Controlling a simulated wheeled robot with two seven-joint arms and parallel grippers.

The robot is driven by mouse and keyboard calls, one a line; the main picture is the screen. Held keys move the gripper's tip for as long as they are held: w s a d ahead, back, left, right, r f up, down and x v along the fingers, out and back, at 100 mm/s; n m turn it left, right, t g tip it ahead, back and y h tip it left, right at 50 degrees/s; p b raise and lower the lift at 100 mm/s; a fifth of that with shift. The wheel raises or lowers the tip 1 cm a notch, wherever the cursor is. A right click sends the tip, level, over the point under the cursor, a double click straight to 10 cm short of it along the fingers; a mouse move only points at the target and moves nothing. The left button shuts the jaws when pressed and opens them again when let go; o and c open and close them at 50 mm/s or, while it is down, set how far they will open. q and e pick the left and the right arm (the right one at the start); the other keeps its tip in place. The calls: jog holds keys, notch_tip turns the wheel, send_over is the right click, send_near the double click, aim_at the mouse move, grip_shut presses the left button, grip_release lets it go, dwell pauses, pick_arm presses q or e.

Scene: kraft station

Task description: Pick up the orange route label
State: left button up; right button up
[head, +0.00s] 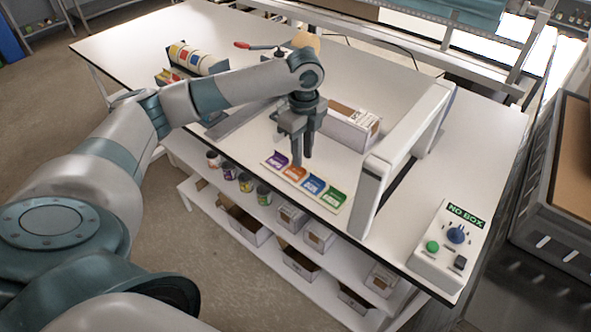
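The orange route label (296,173) lies in a row on a pale holder at the front edge of the white table. It sits between a purple label (277,160) on its left and a blue label (313,184) on its right; a green label (334,197) is at the right end. My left gripper (303,161) points down just over the orange label, its two fingers slightly apart with nothing seen between them. The fingers hide part of the label's back edge, and I cannot tell whether they touch it. My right gripper is out of view.
A white box (350,127) stands behind the gripper, and a white frame (372,185) rises to the right. A control box (447,250) reading "NO BOX" is at the right front. Label rolls (190,58) stand at the back left. Cans and cartons fill the shelves below.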

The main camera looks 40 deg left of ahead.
aim_at(302, 172)
pick_arm(q)
notch_tip(302, 172, down, 3)
jog(key=shift+d+p, duration=0.1)
jog(key=shift+p, duration=0.65)
jog(key=shift+f, duration=0.45)
grip_shut()
